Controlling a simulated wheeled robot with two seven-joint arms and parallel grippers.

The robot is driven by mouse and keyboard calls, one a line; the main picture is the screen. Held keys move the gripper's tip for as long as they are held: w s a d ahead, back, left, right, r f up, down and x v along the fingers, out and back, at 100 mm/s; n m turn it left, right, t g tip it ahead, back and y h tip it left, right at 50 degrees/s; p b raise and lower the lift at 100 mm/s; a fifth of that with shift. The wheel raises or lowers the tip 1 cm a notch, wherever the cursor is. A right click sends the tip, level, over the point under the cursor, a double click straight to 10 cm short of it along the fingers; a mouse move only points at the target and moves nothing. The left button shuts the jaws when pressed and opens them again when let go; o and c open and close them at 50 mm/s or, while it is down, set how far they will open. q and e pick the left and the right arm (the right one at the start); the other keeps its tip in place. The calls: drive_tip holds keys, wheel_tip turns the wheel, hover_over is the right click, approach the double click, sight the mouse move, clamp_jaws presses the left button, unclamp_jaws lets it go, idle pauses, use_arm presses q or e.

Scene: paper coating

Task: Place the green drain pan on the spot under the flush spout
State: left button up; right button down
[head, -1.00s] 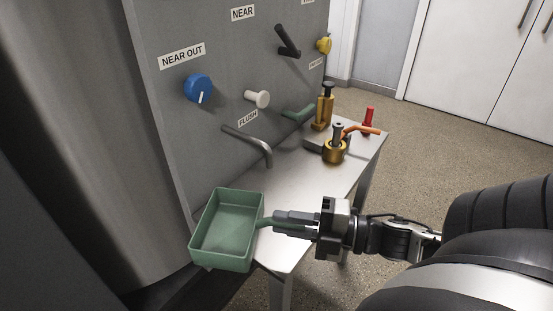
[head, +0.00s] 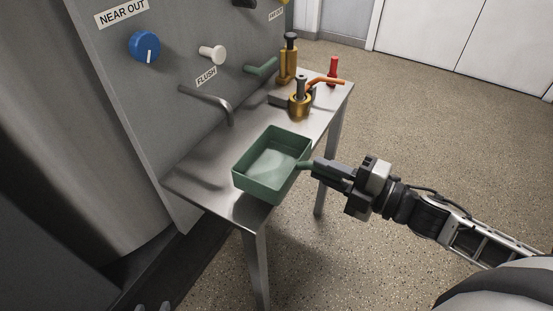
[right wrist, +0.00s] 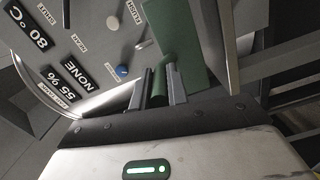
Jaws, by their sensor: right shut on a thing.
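The green drain pan (head: 262,188) is upright over the near edge of the metal table. I cannot tell if it touches the top. My right gripper (head: 318,168) is shut on its handle (head: 304,164), at the pan's right side. The right wrist view also shows the pan (right wrist: 185,45) beyond the fingers, with the handle (right wrist: 160,85) between them. The grey flush spout (head: 210,102) bends down from the panel, under the FLUSH label (head: 206,76). The pan is nearer and to the right of the spout's tip. No marked spot is visible. My left gripper is not seen.
The table (head: 200,188) is bare below the spout. The panel (head: 115,90) stands along its left side. A brass fitting (head: 299,104) with an orange lever, a brass cylinder (head: 288,62) and a red-topped item (head: 333,72) stand at the far end.

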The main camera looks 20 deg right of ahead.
drive_tip(key=p, duration=0.1)
hover_over(279, 168)
drive_tip(key=shift+r, duration=0.1)
drive_tip(key=shift+a+f, duration=0.1)
drive_tip(key=shift+f, duration=1.7)
drive_tip(key=shift+f, duration=0.2)
drive_tip(key=c, duration=1.4)
unclamp_jaws()
drive_tip(key=shift+o, duration=0.2)
drive_tip(key=shift+r, duration=0.1)
